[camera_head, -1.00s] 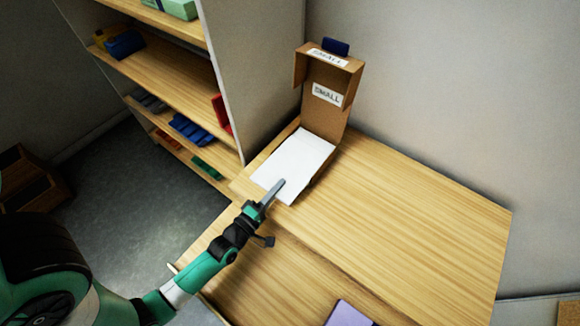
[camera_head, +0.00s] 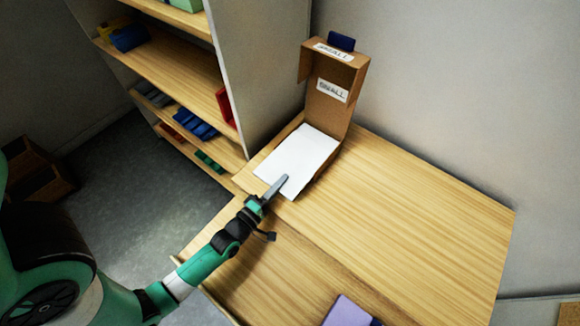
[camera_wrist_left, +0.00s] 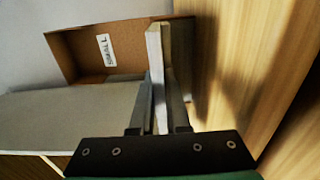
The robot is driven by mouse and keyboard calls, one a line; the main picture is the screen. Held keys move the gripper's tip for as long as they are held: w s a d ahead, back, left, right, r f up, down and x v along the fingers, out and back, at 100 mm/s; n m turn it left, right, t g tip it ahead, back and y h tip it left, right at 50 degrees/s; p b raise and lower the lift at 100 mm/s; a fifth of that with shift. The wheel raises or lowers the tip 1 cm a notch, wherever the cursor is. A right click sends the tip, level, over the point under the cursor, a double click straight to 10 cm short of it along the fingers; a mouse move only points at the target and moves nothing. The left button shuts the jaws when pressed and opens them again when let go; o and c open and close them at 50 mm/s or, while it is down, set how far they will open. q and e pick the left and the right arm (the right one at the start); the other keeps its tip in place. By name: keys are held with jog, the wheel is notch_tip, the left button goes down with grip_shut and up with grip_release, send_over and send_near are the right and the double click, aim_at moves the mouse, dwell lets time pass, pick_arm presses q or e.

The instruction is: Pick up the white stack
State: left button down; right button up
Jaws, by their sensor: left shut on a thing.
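The white stack (camera_head: 297,157) is a flat white sheet-like block in front of the open brown cardboard box (camera_head: 328,108) labelled SMALL, on the wooden table. My left gripper (camera_head: 277,187) reaches the stack's near corner and is shut on it. In the left wrist view the stack (camera_wrist_left: 155,48) shows edge-on between the two fingers (camera_wrist_left: 158,100), with the brown box (camera_wrist_left: 128,50) behind it. I cannot tell whether the stack is clear of the surface below. My right gripper is not in view.
A shelf unit (camera_head: 175,62) with several coloured items stands at the left, close to the box. A dark blue item (camera_head: 341,41) shows at the box's top. A purple item (camera_head: 350,312) lies at the front edge. The table right of the stack (camera_head: 410,210) is clear.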

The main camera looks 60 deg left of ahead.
pick_arm(q)
notch_tip(320, 180, up, 4)
jog(key=p, duration=0.3)
jog(key=shift+d+r, duration=0.15)
jog(key=shift+r, duration=0.1)
jog(key=s+d+r+p, duration=0.8)
jog(key=s+d+p, duration=0.1)
jog(key=d+p, duration=0.1)
jog(key=shift+d+r+p, duration=0.2)
jog(key=shift+r+p, duration=0.05)
jog(key=shift+p, duration=0.65)
jog(key=shift+a, duration=0.1)
